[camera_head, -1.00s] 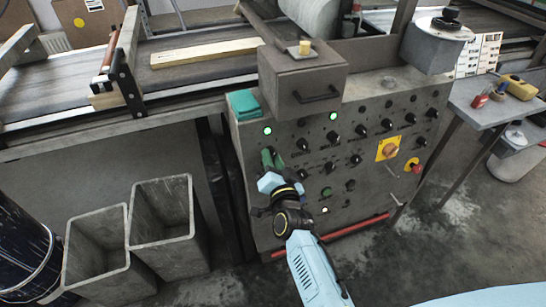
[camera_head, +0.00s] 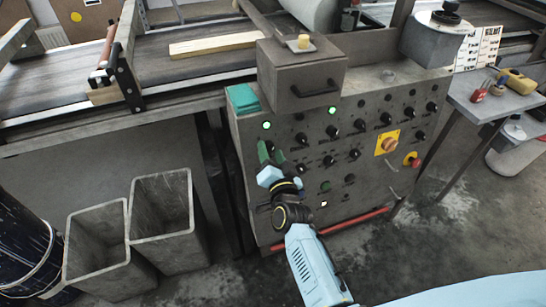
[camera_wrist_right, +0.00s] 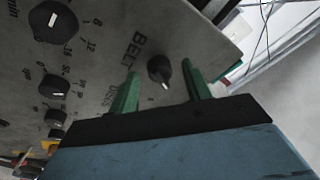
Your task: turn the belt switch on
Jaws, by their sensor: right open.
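The belt switch (camera_wrist_right: 160,70) is a black rotary knob with a light pointer mark, under the printed word BELT in the right wrist view. My right gripper (camera_wrist_right: 160,88) is open, with its two green fingers on either side of the knob. I cannot tell whether they touch it. In the head view my right gripper (camera_head: 270,152) is at the upper left of the grey control panel (camera_head: 300,220), below a lit green lamp (camera_head: 266,125), and the arm hides the switch there. My left gripper is not in view.
Other black knobs (camera_wrist_right: 52,22) are beside the switch on the panel. A yellow-backed rotary switch (camera_head: 389,143) and a red button (camera_head: 412,160) are farther right. Two grey bins (camera_head: 165,205) stand at the left. A plank (camera_head: 213,45) lies on the conveyor (camera_head: 160,75).

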